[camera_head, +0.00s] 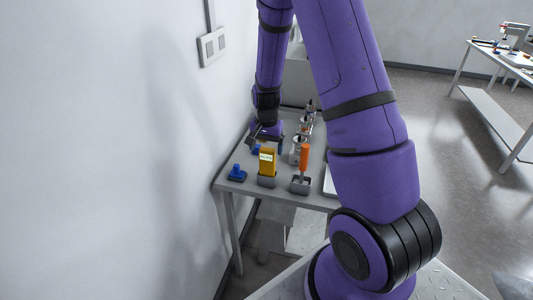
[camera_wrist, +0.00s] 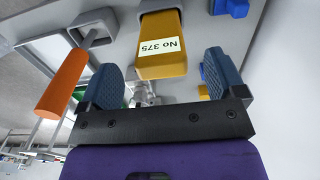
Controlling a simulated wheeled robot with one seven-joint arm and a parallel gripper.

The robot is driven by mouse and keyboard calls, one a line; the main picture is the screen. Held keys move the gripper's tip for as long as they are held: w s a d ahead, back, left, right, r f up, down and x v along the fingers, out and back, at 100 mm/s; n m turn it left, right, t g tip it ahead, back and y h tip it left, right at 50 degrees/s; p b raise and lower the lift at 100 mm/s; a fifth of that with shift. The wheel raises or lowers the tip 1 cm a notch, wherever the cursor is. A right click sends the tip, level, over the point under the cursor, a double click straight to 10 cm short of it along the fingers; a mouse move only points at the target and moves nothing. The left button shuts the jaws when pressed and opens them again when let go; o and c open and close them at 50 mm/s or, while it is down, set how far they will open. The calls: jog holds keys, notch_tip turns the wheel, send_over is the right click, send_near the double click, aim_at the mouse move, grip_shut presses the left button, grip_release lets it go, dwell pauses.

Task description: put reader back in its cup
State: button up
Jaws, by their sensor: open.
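A yellow block-shaped device with a white label "No 375", probably the reader (camera_head: 267,160), stands upright in a grey cup (camera_head: 267,182) near the front of the table. In the wrist view the yellow device (camera_wrist: 162,50) points toward me, with its far end in the grey cup (camera_wrist: 153,6). My gripper (camera_head: 268,141) is just behind the device in the head view. In the wrist view my gripper (camera_wrist: 161,65) is open, its blue fingers apart on either side of the device in the picture. I see no contact, and nothing is held.
An orange-handled tool (camera_head: 304,156) stands in a second grey cup (camera_head: 301,186) to the right. A blue item (camera_head: 237,174) sits left, near the wall; another blue item (camera_head: 256,149) is beside my gripper. Metallic parts (camera_head: 305,125) stand farther back. The wall closely borders the table's left side.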

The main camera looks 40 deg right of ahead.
notch_tip(320, 180, up, 7)
jog(key=shift+r, duration=0.15)
jog(key=shift+r, duration=0.1)
dwell(0.6)
jog(key=s+a+r+n+t, duration=0.1)
jog(key=s+a+r+n, duration=0.3)
jog(key=r, duration=0.5)
jog(key=s+a+r+n+t, duration=0.1)
jog(key=s+a+r+t, duration=0.1)
jog(key=s+a+r, duration=0.5)
jog(key=s+r+n+t, duration=0.1)
jog(key=s+r+n, duration=0.1)
jog(key=s+r, duration=0.2)
jog(key=s+a+r+n+t, duration=0.1)
jog(key=s+r+n, duration=0.2)
jog(key=s, duration=0.8)
notch_tip(320, 180, up, 3)
jog(key=shift+a+f, duration=0.15)
jog(key=shift+f, duration=0.05)
